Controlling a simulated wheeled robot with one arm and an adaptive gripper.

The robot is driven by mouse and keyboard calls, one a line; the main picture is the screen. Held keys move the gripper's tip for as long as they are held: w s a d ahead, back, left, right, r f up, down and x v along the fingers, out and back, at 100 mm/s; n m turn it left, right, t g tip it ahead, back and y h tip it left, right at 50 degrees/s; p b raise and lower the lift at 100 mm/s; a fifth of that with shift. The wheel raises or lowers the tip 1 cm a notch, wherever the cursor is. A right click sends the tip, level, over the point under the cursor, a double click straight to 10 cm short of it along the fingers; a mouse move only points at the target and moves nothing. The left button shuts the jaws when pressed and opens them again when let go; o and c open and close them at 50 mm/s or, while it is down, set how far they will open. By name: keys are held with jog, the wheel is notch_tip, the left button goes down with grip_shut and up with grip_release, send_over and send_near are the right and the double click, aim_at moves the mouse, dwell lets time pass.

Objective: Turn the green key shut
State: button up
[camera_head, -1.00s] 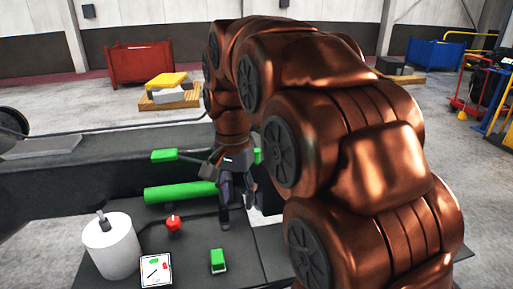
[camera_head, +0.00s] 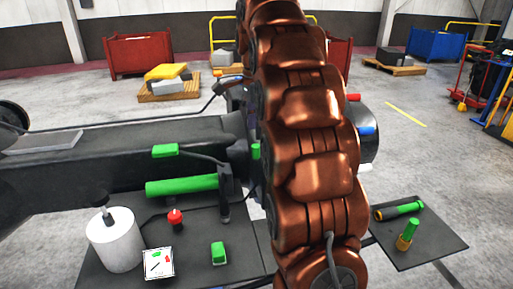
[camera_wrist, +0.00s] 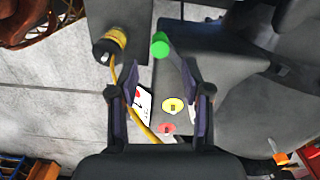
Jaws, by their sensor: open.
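No part is clearly recognisable as the green key. In the head view, green parts include a flat tab (camera_head: 165,150) on the dark beam, a long green cylinder (camera_head: 183,187) below it, a small green piece (camera_head: 255,151) beside my arm and a green block (camera_head: 218,253) on the front plate. In the wrist view, a round green end (camera_wrist: 160,45) lies beyond my gripper (camera_wrist: 160,95), which is open with nothing between its fingers. A yellow disc (camera_wrist: 172,105) and a red disc (camera_wrist: 167,128) show below, between the fingers. My arm hides the gripper in the head view.
A white cylinder (camera_head: 113,240), red knob (camera_head: 175,219) and marked card (camera_head: 158,263) are on the front plate. Right of my arm, a dark tray (camera_head: 440,243) bears green-and-yellow parts. Wrist view: a yellow-and-black part (camera_wrist: 110,45) with a yellow cable is at upper left.

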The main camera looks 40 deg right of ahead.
aim_at(256, 146)
jog(key=shift+f+p, duration=0.65)
jog(key=shift+f, duration=2.75)
grip_shut()
